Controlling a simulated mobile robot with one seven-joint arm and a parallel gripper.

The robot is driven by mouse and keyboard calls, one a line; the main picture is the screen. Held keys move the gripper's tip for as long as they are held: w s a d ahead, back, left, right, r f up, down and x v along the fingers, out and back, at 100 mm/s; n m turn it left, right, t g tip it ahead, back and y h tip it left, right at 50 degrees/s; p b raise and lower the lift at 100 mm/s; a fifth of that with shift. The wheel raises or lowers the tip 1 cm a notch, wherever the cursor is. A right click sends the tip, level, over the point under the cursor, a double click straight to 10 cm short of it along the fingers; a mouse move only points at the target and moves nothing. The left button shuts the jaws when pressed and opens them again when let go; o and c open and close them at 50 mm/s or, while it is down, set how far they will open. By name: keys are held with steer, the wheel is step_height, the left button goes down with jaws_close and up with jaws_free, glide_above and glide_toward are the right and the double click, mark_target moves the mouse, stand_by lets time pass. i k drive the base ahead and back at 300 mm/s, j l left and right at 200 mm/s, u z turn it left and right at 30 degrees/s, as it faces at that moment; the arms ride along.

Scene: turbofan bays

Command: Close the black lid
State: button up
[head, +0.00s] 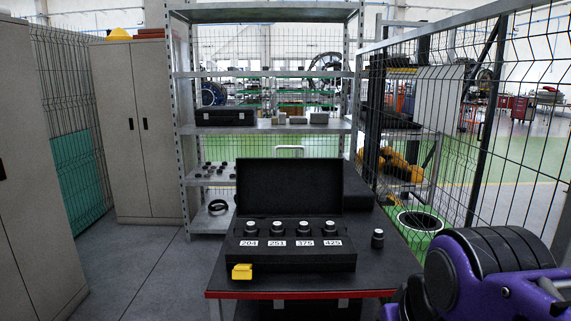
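The black lid (288,187) stands open, roughly upright, at the back of a black case (310,262) on the table. A yellow block (242,271) is at the case's front left corner. Part of my purple and black arm shows at the lower right, apart from the case. My gripper's fingers are not in view.
The dark table (385,271) has a red front edge. A loose black cylinder (377,239) stands right of the case. A dark box (356,188) is behind it. Metal shelving (265,127) stands behind the table, wire fence (480,140) at right, cabinets (135,125) at left.

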mark_target(275, 187)
steer(key=k+l+z, duration=0.2)
steer(key=k, duration=0.5)
steer(key=j+z, duration=0.2)
steer(key=z, duration=1)
steer(key=j, duration=1.5)
steer(key=k+j, duration=0.1)
steer(key=j, duration=1.45)
steer(key=j+z, duration=0.1)
steer(key=j, duration=1.4)
